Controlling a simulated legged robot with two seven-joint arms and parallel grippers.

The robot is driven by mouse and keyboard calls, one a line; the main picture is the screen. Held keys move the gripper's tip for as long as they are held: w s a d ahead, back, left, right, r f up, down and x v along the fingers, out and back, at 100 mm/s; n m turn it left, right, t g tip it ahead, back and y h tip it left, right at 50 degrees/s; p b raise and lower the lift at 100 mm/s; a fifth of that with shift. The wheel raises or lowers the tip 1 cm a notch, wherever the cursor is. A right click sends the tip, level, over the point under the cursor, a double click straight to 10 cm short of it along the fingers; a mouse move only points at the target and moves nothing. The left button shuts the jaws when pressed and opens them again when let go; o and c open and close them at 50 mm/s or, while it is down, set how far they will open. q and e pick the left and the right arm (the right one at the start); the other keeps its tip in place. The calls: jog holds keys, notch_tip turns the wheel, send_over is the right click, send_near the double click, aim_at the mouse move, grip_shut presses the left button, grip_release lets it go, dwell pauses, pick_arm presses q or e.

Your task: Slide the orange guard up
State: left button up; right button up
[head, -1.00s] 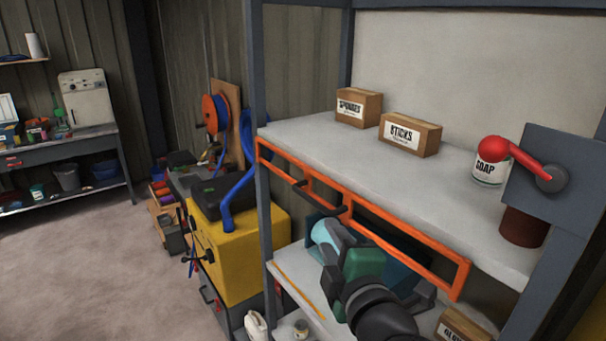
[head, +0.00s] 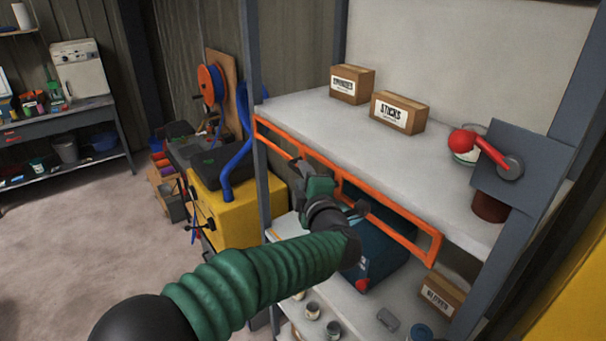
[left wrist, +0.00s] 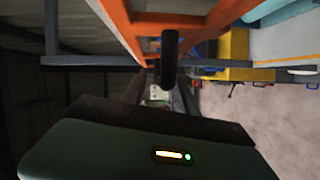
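The orange guard (head: 405,235) is a long open frame along the front edge of the upper shelf, hanging mostly below the shelf top. It has a dark bar handle (left wrist: 170,55) near its middle; in the head view my gripper partly covers it. My left gripper (head: 308,172) is at the handle, in front of the guard. In the left wrist view the two fingers (left wrist: 160,97) stand apart with the handle's end lined up between them; whether they touch it I cannot tell. The orange guard also fills the top of that view (left wrist: 115,22). My right gripper is not in view.
A teal case (head: 375,262) sits on the lower shelf. A yellow cabinet (head: 225,215) stands left.

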pick_arm(q)
jog(key=shift+d, duration=0.25)
jog(key=shift+w+d+f, duration=0.1)
jog(key=shift+d, duration=0.15)
jog(key=shift+c, duration=0.9)
jog(key=shift+w+d+f, duration=0.1)
jog(key=shift+w+d, duration=0.1)
jog(key=shift+d, duration=0.15)
jog(key=c, duration=0.5)
jog(key=shift+a, duration=0.15)
grip_shut()
jog(key=shift+a, duration=0.2)
